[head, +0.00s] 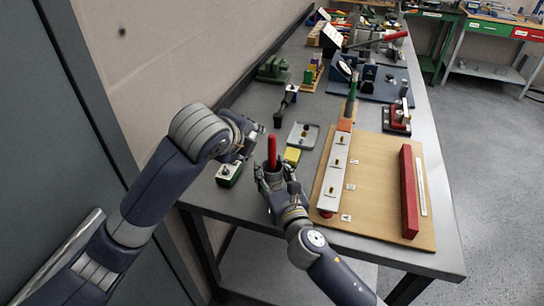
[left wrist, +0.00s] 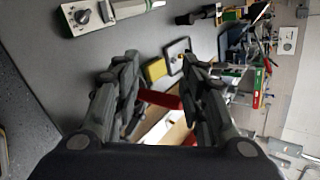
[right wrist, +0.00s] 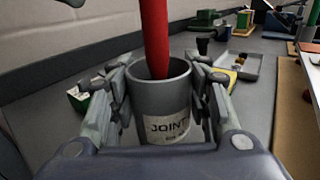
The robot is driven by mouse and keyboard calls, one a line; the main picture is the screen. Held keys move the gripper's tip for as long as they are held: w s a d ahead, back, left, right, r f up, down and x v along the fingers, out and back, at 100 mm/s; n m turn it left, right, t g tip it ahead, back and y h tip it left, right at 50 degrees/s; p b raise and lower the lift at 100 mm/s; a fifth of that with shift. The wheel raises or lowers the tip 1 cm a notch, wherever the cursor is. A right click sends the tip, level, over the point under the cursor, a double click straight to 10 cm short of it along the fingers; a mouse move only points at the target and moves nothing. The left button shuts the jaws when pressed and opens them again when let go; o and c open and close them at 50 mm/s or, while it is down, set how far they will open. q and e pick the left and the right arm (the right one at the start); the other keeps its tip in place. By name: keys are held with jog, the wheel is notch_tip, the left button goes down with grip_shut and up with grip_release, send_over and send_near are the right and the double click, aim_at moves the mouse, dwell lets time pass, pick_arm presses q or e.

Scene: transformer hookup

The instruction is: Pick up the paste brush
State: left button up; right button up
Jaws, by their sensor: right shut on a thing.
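The paste brush shows as a red handle (head: 271,152) standing up out of a grey can (right wrist: 162,105) with a "JOINT" label. Its lower end is hidden inside the can. My right gripper (head: 278,186) is shut on the can, one finger on each side, near the front edge of the bench. My left gripper (head: 246,146) is open and empty, just left of the handle in the head view. In the left wrist view, the red handle (left wrist: 162,98) shows between and beyond the spread fingers (left wrist: 160,68). I see no contact there.
A green and white box with a knob (head: 229,174) sits at the bench's left edge. A yellow block (head: 292,155) and a grey tray (head: 303,135) lie behind the can. A wooden board (head: 380,200) with a red bar (head: 409,190) fills the right side.

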aim_at(272, 140)
pick_arm(q)
jog(key=s+d+r+m+t+y, duration=0.4)
jog(key=s+d+m, duration=0.2)
jog(key=s+m, duration=0.35)
jog(key=shift+m, duration=0.35)
jog(key=x, duration=0.6)
jog(key=shift+w+d+f, duration=0.15)
jog(key=shift+w+d, duration=0.1)
jog(key=shift+w, duration=0.1)
jog(key=x, duration=0.5)
jog(key=shift+w+f, duration=0.15)
jog(key=shift+f, duration=0.3)
grip_shut()
